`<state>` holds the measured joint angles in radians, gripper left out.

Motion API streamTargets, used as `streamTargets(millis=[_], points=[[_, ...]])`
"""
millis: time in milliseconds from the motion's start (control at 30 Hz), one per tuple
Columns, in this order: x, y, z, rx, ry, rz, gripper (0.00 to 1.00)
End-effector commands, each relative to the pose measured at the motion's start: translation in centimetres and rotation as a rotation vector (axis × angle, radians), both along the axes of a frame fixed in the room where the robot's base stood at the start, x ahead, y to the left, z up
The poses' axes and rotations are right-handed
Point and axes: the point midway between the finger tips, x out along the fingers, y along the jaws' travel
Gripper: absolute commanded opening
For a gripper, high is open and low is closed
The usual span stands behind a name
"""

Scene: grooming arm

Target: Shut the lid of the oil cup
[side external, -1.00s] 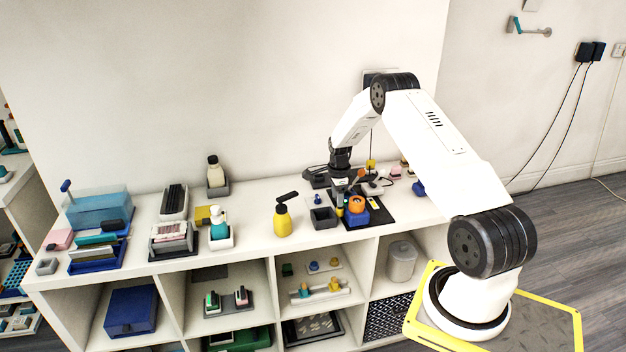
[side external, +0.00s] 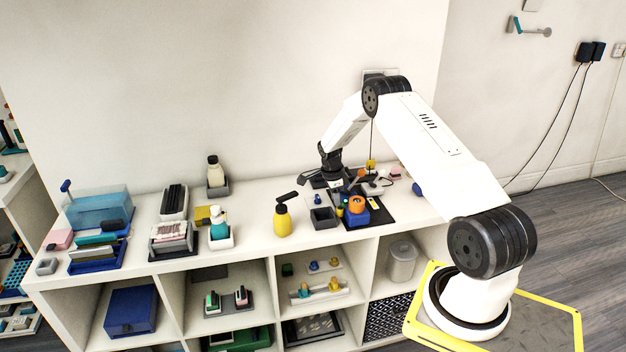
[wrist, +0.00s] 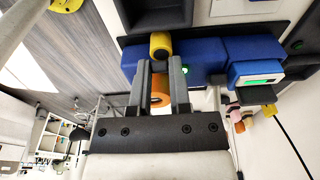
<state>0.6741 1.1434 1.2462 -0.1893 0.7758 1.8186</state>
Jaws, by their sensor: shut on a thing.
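In the wrist view my gripper (wrist: 161,68) has its two dark fingers close together, with an orange piece (wrist: 160,87) between them. I cannot tell whether this piece is the oil cup's lid or its body. Beyond the fingertips is a yellow round part with a dark middle (wrist: 160,46), in front of a blue block (wrist: 205,51). In the side view a blue holder (side external: 374,204) carries an orange round part (side external: 357,205), with a yellow part (side external: 340,211) beside it. My gripper (side external: 341,185) is behind these, its fingertips mostly hidden.
A blue box with a green display (wrist: 257,74) sits right of the fingers in the wrist view. In the side view a grey open box (side external: 323,218) and a yellow bottle with a dark top (side external: 282,220) stand to the left. The front shelf edge is close.

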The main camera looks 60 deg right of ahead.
Motion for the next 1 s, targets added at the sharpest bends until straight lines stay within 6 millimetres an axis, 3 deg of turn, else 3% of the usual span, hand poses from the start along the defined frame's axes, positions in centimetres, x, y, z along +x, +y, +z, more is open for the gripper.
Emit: streamTargets(millis=[233,267,300,367,767,1000], points=[[0.0,0.0,0.0,0.000,0.001,0.000,0.00],[0.0,0.0,0.0,0.001,0.001,0.000,0.30],[0.0,0.0,0.0,0.001,0.001,0.000,0.42],[0.0,0.0,0.0,0.001,0.001,0.000,0.59],[0.0,0.0,0.2,0.000,0.000,0.000,0.59],[0.2,0.1,1.9,-0.001,-0.001,0.000,0.59]])
